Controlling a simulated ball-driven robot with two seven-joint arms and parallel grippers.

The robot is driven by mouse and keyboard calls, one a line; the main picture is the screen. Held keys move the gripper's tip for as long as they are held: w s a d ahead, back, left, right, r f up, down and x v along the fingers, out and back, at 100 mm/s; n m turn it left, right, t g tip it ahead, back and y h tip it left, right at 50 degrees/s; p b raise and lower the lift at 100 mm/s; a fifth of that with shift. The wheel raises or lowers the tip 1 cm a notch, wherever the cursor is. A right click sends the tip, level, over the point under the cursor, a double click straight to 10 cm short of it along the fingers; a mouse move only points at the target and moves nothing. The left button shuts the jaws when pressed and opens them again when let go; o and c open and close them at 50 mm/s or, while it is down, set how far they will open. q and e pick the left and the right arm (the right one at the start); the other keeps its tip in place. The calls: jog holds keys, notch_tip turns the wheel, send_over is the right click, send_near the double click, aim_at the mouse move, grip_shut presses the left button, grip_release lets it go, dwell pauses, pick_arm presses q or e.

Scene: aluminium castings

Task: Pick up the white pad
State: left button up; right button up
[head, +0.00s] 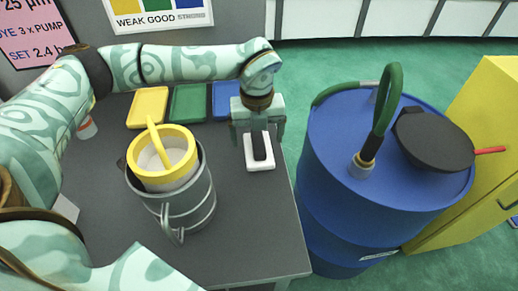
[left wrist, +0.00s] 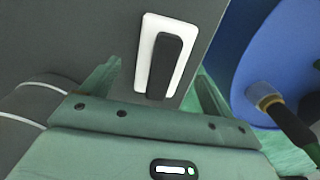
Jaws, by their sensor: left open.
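The white pad (head: 249,163) lies on the grey table near its right edge. It is a small white block with a dark bar along its top. In the left wrist view the white pad (left wrist: 146,50) lies just beyond the fingers, with its dark bar facing the camera. My left gripper (head: 258,133) is open above the pad, its fingers to either side of the dark bar. In the left wrist view my left gripper (left wrist: 155,95) shows both fingers apart, with nothing clearly held between them. My right gripper is not seen.
A metal jug (head: 187,207) with a yellow cup (head: 178,172) stands left of the pad on the grey table (head: 250,235). Yellow (head: 148,106), green (head: 189,103) and blue (head: 224,98) trays lie behind. A blue drum (head: 340,200) stands right of the table, near a yellow cabinet (head: 470,180).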

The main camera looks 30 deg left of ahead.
aim_at(258, 140)
pick_arm(q)
notch_tip(258, 140, down, 4)
jog(key=shift+d+r+b, duration=0.1)
jog(key=shift+r+b, duration=0.15)
jog(key=shift+b, duration=0.15)
jog(key=shift+r, duration=0.15)
jog(key=shift+c, duration=0.6)
jog(key=c, duration=1)
jog(key=shift+o, duration=0.2)
notch_tip(258, 140, up, 10)
jog(key=p, duration=0.3)
